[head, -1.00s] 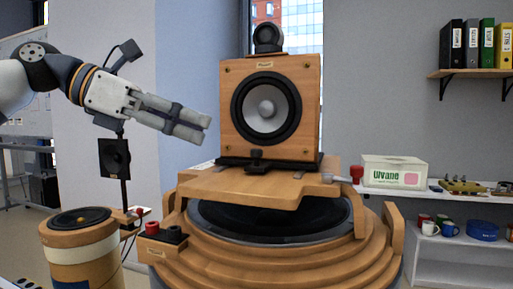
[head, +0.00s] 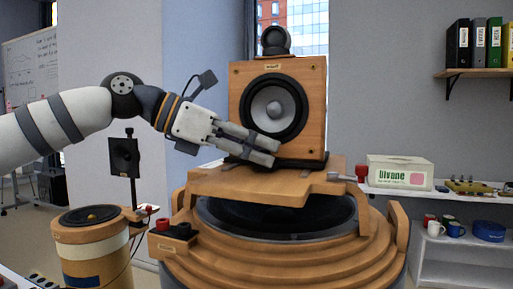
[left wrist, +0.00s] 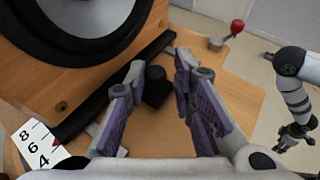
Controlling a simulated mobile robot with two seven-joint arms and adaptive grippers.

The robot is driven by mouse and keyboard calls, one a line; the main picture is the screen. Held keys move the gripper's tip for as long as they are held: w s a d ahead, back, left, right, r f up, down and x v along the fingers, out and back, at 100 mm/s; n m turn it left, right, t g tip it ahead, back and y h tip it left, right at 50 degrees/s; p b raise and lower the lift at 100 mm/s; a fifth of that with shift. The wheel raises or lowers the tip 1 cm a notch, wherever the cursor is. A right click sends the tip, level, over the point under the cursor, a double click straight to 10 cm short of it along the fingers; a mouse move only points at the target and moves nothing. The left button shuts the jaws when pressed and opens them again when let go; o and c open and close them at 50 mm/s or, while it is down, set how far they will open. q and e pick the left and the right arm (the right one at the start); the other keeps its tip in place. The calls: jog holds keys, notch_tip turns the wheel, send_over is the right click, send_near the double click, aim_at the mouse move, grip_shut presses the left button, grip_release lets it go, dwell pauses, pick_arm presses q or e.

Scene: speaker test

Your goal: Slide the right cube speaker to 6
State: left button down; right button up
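A white scale (left wrist: 37,147) reads 8, 6, 4. A red pointer (left wrist: 57,142) is beside it near 6 and 4; the exact reading is unclear. My right gripper (left wrist: 295,136) is small at the right; its fingers are unclear.
A red-knobbed lever (head: 361,173) is at the platform's right edge. A round stepped wooden housing (head: 280,262) is below the platform. A smaller round drum speaker (head: 92,245) and a black speaker on a stand (head: 124,157) are at the left. A white box (head: 400,172) sits on a shelf.

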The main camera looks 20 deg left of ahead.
pick_arm(q)
jog(key=shift+w, duration=1.2)
jog(key=c, duration=1.5)
grip_release()
jog(key=shift+s+a, duration=0.1)
jog(key=v, duration=1.2)
jog(key=shift+s+f, duration=0.1)
